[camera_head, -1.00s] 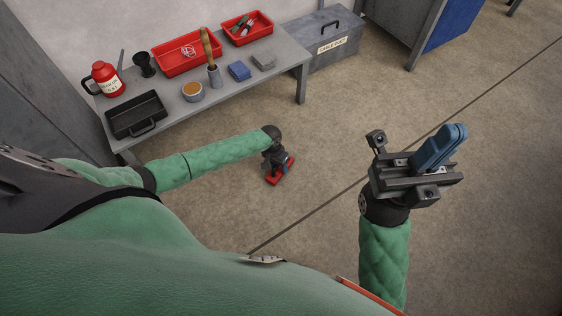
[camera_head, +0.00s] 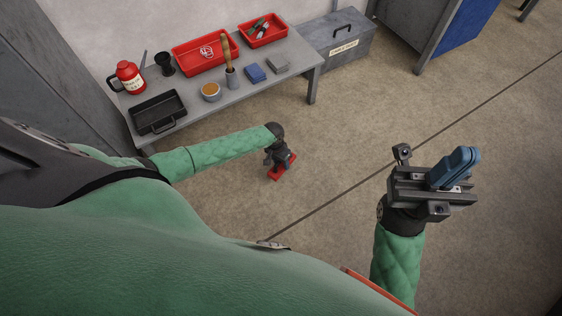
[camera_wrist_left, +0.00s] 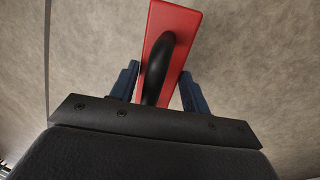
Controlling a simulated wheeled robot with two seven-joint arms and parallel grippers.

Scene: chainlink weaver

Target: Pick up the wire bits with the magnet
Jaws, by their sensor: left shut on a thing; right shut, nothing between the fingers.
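The magnet is a red block with a black handle. It shows below my left gripper (camera_head: 279,157) in the head view, as a red plate (camera_head: 284,170) over the floor. In the left wrist view the magnet (camera_wrist_left: 174,17) lies lengthwise, its black handle (camera_wrist_left: 157,68) between the two blue fingers. My left gripper is shut on this handle. My right gripper (camera_head: 458,167) is at the right of the head view, blue fingers together and empty. I cannot make out any wire bits on the floor.
A grey workbench (camera_head: 195,108) stands against the wall at upper left. It holds a black tray (camera_head: 158,110), a red can (camera_head: 128,76), red trays (camera_head: 190,60) and small items. A grey chest (camera_head: 335,52) stands beside it. The concrete floor (camera_head: 380,110) is clear, with one dark seam.

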